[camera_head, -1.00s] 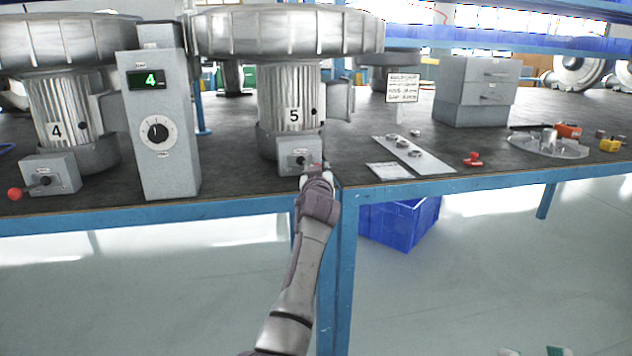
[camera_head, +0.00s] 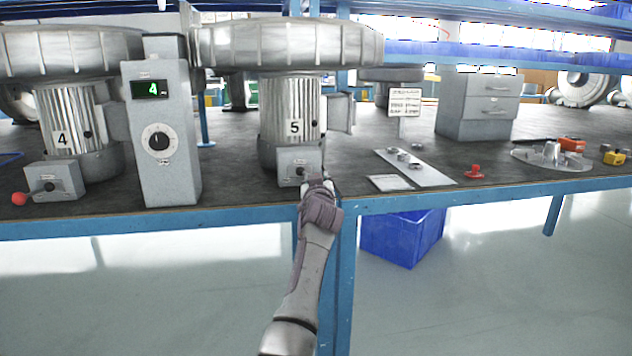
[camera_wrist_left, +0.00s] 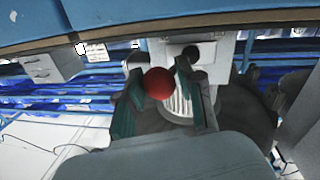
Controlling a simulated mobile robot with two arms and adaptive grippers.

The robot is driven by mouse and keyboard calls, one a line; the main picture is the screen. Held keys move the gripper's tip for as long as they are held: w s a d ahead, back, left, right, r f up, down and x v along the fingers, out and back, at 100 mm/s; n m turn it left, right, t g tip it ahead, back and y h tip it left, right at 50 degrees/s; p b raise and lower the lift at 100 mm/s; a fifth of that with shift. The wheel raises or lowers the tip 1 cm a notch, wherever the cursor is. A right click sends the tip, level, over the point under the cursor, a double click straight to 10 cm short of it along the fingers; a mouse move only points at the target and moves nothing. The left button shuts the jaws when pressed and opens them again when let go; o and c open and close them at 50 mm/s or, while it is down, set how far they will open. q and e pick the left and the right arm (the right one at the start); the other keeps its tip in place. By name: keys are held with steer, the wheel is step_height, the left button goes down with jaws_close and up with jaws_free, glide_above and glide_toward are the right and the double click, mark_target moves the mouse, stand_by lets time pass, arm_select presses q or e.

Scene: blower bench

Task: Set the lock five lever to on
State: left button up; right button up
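The lock five box (camera_head: 298,165) is a small grey box at the foot of the blower labelled 5. Its lever reaches right, largely hidden by my left gripper (camera_head: 318,180) at the bench's front edge. In the left wrist view the lever's red ball knob (camera_wrist_left: 158,83) lies between the two teal-padded fingers of my left gripper (camera_wrist_left: 160,78). The fingers stand close on both sides of the knob; whether they press on it is unclear. My right gripper is not in view.
The blower labelled 4 has a similar box (camera_head: 55,180) with a red-knobbed lever (camera_head: 19,199) pointing left. A grey control post (camera_head: 160,130) displaying 4 stands between the blowers. A plate with rings (camera_head: 415,168) and a red part (camera_head: 474,172) lie right.

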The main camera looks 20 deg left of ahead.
arm_select(q)
steer(key=o, duration=0.4)
steer(key=shift+w+d+r, duration=0.2)
steer(key=shift+w+d, duration=0.1)
steer(key=shift+d, duration=0.05)
steer(key=shift+f, duration=0.1)
steer(key=shift+s+a, duration=0.1)
steer(key=shift+a, duration=0.05)
steer(key=v, duration=0.7)
steer(key=shift+s, duration=0.25)
steer(key=shift+f, duration=0.1)
